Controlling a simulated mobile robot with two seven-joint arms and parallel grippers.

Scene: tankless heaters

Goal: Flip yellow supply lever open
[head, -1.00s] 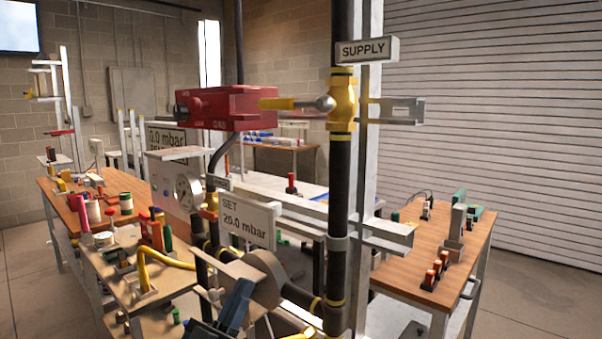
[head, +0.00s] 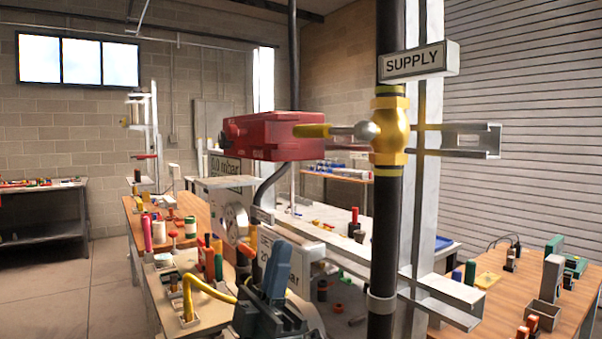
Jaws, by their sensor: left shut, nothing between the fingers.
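The yellow supply lever (head: 312,131) points left from the brass-yellow valve body (head: 390,130) on a vertical black pipe (head: 384,220). It lies level, across the pipe, with a silver shank between the yellow grip and the valve. A white SUPPLY sign (head: 419,62) sits just above the valve. My left gripper (head: 277,258) is dark blue-grey, shut and empty. It appears below the lever and to its left, apart from it. My right gripper is not in view.
A red box (head: 275,136) sits behind the lever's grip end. Metal brackets (head: 460,138) stick out right of the pipe. A gauge panel (head: 237,220) and a yellow hose (head: 207,290) are at lower left. A wooden bench (head: 552,285) stands at right.

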